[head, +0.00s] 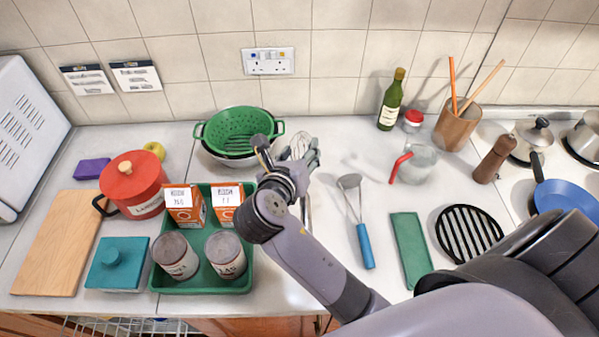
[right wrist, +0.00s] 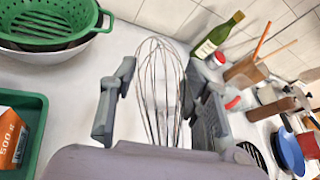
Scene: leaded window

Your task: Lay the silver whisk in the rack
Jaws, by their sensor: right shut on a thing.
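The silver whisk (right wrist: 163,85) stands out between the two fingers of my right gripper (right wrist: 163,108) in the right wrist view, its wire loops pointing away from the camera. Its handle is hidden behind the gripper body. In the head view, my right gripper (head: 305,158) is above the counter, just right of the green colander, with the whisk's wires (head: 299,145) partly showing. It is shut on the whisk. A white wire rack (head: 130,327) shows partly below the counter's front edge at the lower left; most of it is cut off. My left gripper is not in view.
A green tray (head: 200,287) with cartons and tins stands left of my right arm, before the green colander (head: 237,130). A blue-handled masher (head: 362,235), green cloth (head: 410,248) and black trivet (head: 468,232) lie to the right. A wooden board (head: 55,245) lies far left.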

